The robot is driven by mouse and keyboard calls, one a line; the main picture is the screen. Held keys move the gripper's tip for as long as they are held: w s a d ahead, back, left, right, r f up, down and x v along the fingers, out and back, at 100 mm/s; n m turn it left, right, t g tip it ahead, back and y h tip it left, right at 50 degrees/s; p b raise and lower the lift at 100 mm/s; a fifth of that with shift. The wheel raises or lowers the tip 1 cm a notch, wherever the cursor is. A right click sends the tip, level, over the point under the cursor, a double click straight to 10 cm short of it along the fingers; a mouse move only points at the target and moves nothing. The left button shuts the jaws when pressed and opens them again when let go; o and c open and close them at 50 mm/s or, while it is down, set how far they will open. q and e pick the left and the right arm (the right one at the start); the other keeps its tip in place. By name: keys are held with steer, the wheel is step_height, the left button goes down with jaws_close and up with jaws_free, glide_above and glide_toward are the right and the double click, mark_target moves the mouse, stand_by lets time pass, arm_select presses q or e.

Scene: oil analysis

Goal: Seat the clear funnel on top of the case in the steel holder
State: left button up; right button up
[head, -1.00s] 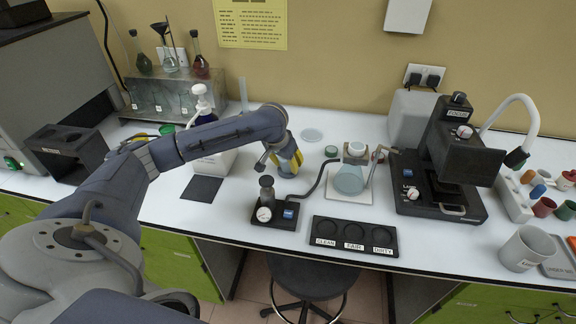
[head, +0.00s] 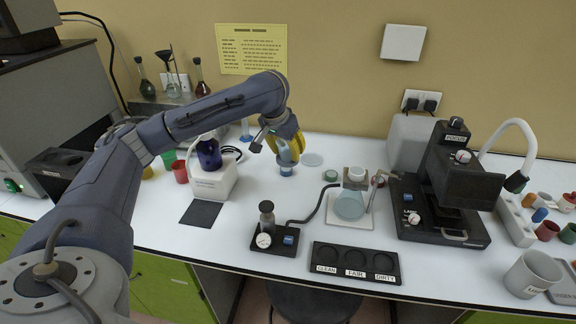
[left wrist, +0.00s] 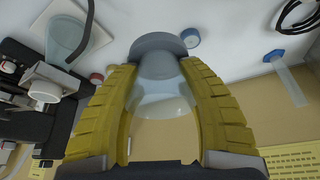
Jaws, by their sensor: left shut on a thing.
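My left gripper (head: 284,146) is shut on the clear funnel and holds it above the bench. In the left wrist view the funnel (left wrist: 160,95) sits between the yellow fingers (left wrist: 160,115); it has a see-through bowl and a grey collar at the far end. In the head view the fingers partly hide it. The case also shows in the left wrist view (left wrist: 45,91). The funnel is apart from the case. My right gripper is not in view.
The black microscope-like instrument (head: 440,190) is at the right, the white bottle unit (head: 212,183) at the left.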

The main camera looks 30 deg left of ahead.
arm_select(q)
step_height(320, 180, up, 4)
steer(key=shift+f, duration=0.1)
steer(key=shift+w+d+r, duration=0.1)
steer(key=shift+r, duration=0.25)
steer(key=w+d+r+m, duration=0.2)
steer(key=w+d+r, duration=0.1)
steer(key=d, duration=0.6)
steer(key=m+h, duration=0.2)
steer(key=m, duration=0.2)
glide_above(361, 169)
steer(key=s, duration=0.1)
steer(key=shift+a+r+g, duration=0.2)
steer(key=shift+a+g, duration=0.1)
steer(key=shift+g, duration=0.2)
steer(key=shift+f, duration=2.55)
steer(key=shift+f, duration=0.8)
